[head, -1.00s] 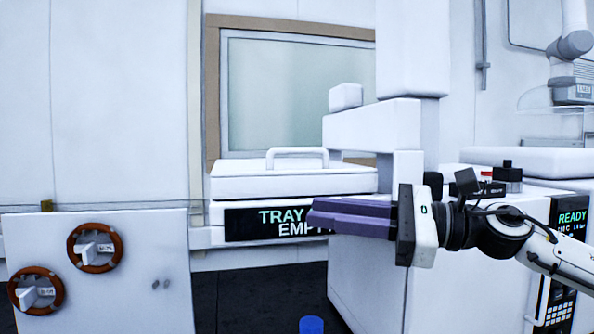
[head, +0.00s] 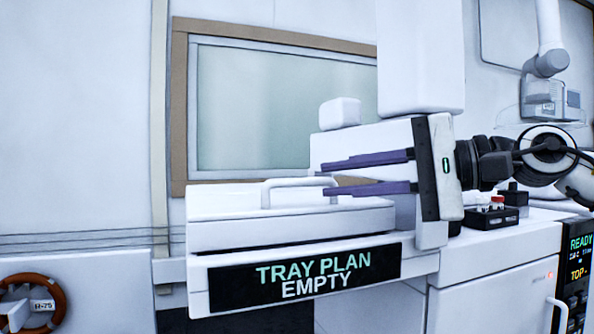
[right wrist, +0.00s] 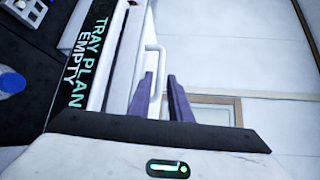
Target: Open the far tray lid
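The white tray lid (head: 250,229) lies flat and shut on its tray, with a pale bar handle (head: 300,183) on top. The tray's black front label (head: 305,278) reads "TRAY PLAN EMPTY". My right gripper (head: 323,179) reaches in from the right, its two purple fingers apart and empty. The fingertips are at the handle's right end in the picture. In the right wrist view, the handle (right wrist: 161,62) shows just past the open fingertips (right wrist: 160,76); I cannot tell whether they touch it. My left gripper is out of view.
A white instrument housing (head: 420,60) rises behind my right gripper. A brown ring (head: 52,292) is at lower left. A blue cap (right wrist: 11,80) shows in the wrist view.

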